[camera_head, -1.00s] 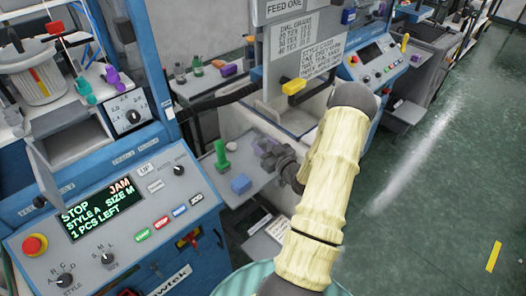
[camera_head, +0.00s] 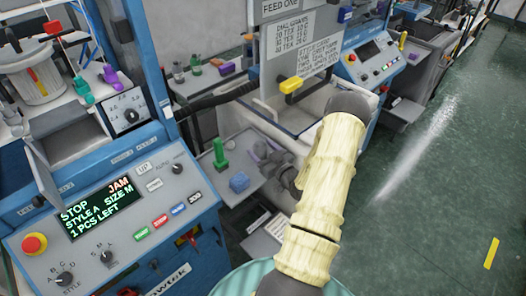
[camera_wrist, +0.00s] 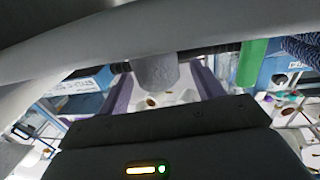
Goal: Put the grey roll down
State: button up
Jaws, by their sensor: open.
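My gripper (camera_wrist: 163,88) is open, with its two purple fingers spread apart in the wrist view. A pale grey cylinder, which looks like the grey roll (camera_wrist: 156,72), shows between and beyond the fingers, and I cannot tell if either finger touches it. In the head view my gripper (camera_head: 266,155) is low over the small grey shelf (camera_head: 212,183) beside the machine. The grey roll cannot be made out there; my gripper and arm cover that spot.
A yellow-handled panel (camera_head: 291,85) stands behind.

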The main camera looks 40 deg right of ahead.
jog(key=shift+w, duration=0.1)
jog(key=shift+r, duration=0.1)
jog(key=s+b, duration=0.3)
jog(key=s, duration=0.9)
jog(key=shift+a+b, duration=0.25)
jog(key=shift+b, duration=0.05)
